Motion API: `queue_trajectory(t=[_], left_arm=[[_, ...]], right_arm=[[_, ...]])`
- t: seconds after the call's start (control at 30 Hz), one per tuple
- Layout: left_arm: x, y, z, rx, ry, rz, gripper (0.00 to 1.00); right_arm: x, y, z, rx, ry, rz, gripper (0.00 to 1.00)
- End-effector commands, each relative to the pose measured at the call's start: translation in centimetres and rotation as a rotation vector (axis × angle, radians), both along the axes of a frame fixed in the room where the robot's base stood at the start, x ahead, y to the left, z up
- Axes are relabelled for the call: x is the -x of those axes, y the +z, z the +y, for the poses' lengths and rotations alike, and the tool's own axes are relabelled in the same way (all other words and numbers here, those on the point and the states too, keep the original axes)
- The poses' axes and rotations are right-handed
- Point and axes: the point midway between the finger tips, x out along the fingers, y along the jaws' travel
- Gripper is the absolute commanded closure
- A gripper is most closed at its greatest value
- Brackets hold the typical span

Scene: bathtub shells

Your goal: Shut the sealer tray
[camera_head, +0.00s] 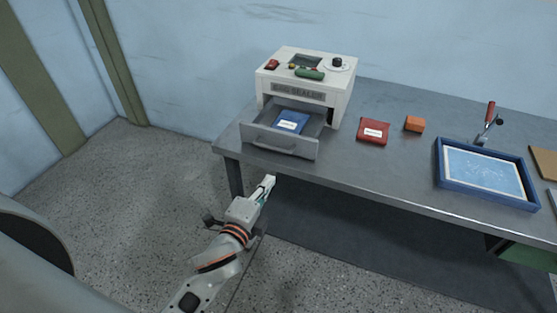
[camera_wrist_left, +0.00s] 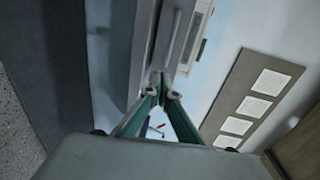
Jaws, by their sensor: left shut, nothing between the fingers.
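The bag sealer (camera_head: 305,82) is a cream box at the back left of the grey table. Its grey tray (camera_head: 284,144) is pulled out at the front, with a blue packet (camera_head: 291,121) lying in it. My left gripper (camera_head: 270,180) is shut and empty. In the head view it shows in front of the table edge, just below the tray front, and I see no contact. In the left wrist view the closed fingertips (camera_wrist_left: 163,84) point toward grey and pale surfaces that I take to be the table and sealer. My right gripper is not in view.
On the table (camera_head: 370,185) to the right lie a red packet (camera_head: 373,131), an orange block (camera_head: 414,124), a blue-framed tray (camera_head: 486,203) and a red-handled tool (camera_head: 490,116). The floor in front of the table is clear.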

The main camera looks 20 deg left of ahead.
Motion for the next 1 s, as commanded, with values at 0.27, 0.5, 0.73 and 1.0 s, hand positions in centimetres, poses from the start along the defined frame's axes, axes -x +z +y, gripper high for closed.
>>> queue_trajectory(t=[0.27,0.5,0.73,1.0], left_arm=[[-5.6,-0.7,-0.1,0.000,0.001,-0.001,1.00],[-8.8,-0.2,-0.2,0.001,0.000,0.000,1.00],[-9.8,-0.1,-0.2,0.001,0.000,0.001,1.00],[-9.8,-0.1,-0.2,0.002,0.000,0.002,1.00]], right_arm=[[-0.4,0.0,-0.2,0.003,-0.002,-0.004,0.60],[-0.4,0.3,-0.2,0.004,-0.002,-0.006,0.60],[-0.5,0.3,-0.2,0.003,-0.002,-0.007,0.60],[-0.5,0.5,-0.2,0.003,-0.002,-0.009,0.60]])
